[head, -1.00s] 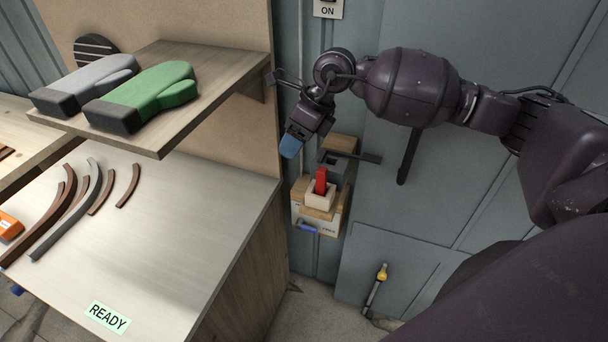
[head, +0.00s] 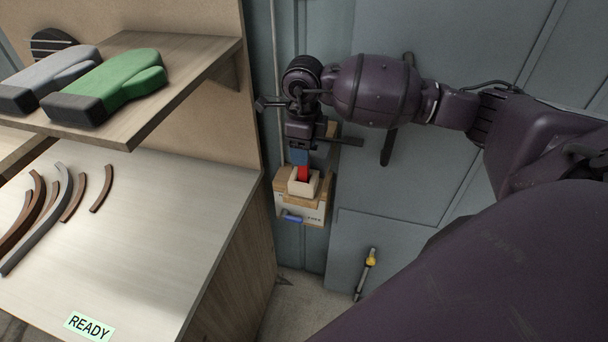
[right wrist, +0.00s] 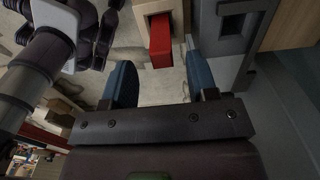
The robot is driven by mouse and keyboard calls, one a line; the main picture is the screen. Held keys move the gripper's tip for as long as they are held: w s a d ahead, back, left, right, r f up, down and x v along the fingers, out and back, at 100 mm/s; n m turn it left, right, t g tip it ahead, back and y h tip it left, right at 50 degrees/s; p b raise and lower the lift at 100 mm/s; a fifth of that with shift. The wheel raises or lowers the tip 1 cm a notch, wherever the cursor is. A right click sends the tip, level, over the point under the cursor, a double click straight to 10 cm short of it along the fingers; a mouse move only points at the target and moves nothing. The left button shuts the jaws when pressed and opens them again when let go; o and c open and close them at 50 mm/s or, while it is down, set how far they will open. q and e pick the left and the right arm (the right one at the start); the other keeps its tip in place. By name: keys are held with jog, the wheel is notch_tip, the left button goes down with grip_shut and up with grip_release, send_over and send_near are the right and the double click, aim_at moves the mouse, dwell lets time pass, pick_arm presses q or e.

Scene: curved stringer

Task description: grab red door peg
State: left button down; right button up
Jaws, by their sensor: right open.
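The red door peg (head: 303,173) stands upright in a pale square holder (head: 303,186) on a wooden wall box. My right gripper (head: 299,157) is just above the peg, its blue fingers pointing down and partly covering the peg's top. In the right wrist view, the right gripper (right wrist: 161,84) is open, with a blue finger on each side. The red peg (right wrist: 160,42) lies beyond the fingertips, in line with the gap between them, and nothing is held. My left gripper is not seen in the head view.
A grey part with a dark lever (head: 345,142) sits beside the gripper. The box (head: 312,208) has a blue handle. A workbench (head: 150,230) with curved strips and a shelf (head: 190,65) with green and grey mitts stand left. A yellow-topped rod (head: 366,270) leans low on the wall.

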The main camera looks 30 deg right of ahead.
aim_at(303, 171)
jog(key=f, duration=0.1)
jog(key=f+b, duration=0.1)
jog(key=f, duration=0.1)
jog(key=f+b, duration=0.1)
jog(key=f, duration=0.1)
jog(key=shift+w+a+f, duration=0.15)
jog(key=shift+w, duration=0.15)
jog(key=shift+c, duration=0.4)
grip_shut()
